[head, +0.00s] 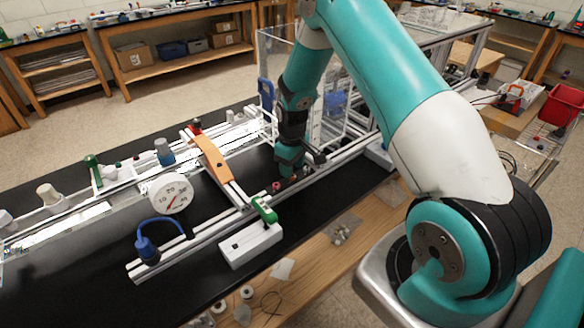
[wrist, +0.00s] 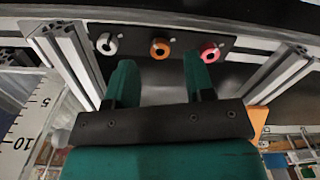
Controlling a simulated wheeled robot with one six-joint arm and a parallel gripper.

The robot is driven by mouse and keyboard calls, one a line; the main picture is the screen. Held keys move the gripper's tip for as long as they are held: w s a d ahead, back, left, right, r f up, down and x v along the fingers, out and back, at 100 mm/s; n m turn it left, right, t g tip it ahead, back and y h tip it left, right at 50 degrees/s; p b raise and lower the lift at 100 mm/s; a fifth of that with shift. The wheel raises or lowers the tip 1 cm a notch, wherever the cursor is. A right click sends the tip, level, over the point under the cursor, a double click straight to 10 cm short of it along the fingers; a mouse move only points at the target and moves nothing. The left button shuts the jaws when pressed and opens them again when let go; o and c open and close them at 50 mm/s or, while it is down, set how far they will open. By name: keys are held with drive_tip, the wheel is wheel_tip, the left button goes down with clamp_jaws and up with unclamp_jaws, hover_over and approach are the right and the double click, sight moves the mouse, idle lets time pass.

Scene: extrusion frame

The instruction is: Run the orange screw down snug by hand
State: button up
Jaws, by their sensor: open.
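The orange screw (wrist: 160,48) shows in the wrist view as a round head with a dark centre. It is the middle one of three on a black plate (wrist: 135,70), between a white screw (wrist: 106,44) and a pink screw (wrist: 209,53). My gripper (wrist: 160,70) is open and empty. Its two green fingers stand apart, with the orange screw seen in line with the gap, just past their tips. I see no finger touching it. In the head view my gripper (head: 290,168) is low over the frame rail, near the pink screw (head: 276,187); the orange screw is not clear there.
Aluminium rails (wrist: 66,52) rise on both sides of the plate. In the head view an orange bar (head: 213,157), a round dial (head: 171,193) and a white block with a green part (head: 250,245) stand left of my gripper. A clear-walled enclosure (head: 275,55) is behind.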

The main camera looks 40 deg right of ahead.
drive_tip(key=shift+f, duration=1.4)
clamp_jaws()
